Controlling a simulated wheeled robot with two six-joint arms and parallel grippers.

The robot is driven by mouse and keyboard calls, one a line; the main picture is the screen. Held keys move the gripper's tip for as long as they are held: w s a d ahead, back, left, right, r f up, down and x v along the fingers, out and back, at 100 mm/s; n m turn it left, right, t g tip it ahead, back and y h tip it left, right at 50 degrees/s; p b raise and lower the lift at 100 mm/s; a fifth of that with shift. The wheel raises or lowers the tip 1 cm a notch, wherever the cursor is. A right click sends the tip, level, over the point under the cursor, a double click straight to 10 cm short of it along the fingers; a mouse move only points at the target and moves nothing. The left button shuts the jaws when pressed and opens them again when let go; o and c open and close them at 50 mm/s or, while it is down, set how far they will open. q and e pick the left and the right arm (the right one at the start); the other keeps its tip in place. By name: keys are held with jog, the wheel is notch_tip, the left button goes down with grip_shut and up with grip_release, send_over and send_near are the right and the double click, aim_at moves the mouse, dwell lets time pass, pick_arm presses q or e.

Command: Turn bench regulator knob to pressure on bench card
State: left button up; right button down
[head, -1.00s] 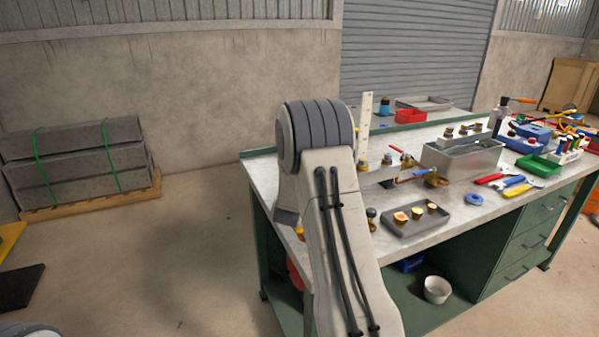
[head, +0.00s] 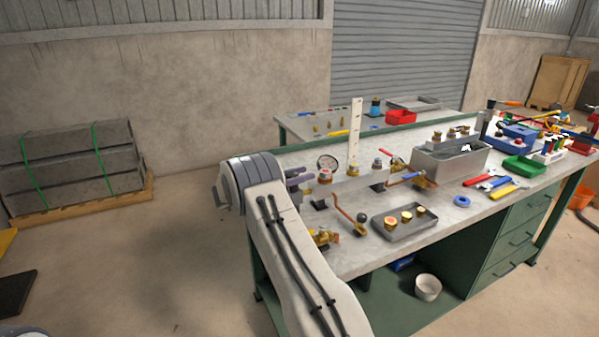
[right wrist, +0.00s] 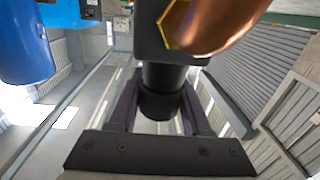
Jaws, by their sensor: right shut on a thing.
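My right gripper (head: 303,180) is at the bench's left end, left of a round white-faced gauge (head: 327,162) and a brass fitting with a reddish top (head: 325,176). In the right wrist view my right gripper (right wrist: 161,98) has its dark fingers on both sides of a black cylindrical knob (right wrist: 160,104) and is shut on it. A dark block, a brass hex part (right wrist: 175,24) and a copper pipe (right wrist: 222,20) lie just beyond the knob. The gauge reading is too small to read. No bench card can be clearly identified. My left gripper is out of view.
The workbench (head: 440,216) holds a bent copper pipe (head: 346,208), a grey tray (head: 404,231) with brass parts, a metal bin (head: 450,163) and hand tools. A white marked strip (head: 355,135) stands upright. Open floor lies left of the bench.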

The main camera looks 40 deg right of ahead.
jog(key=m+g+y, duration=0.1)
jog(key=g, duration=0.1)
jog(key=m+g+b, duration=0.1)
jog(key=m+g, duration=0.1)
jog(key=g, duration=0.1)
jog(key=shift+s+y, duration=0.4)
jog(key=shift+s+a+r+m+g, duration=0.15)
jog(key=shift+m+g, duration=0.15)
jog(key=shift+m, duration=0.2)
jog(key=shift+c, duration=1.8)
grip_release()
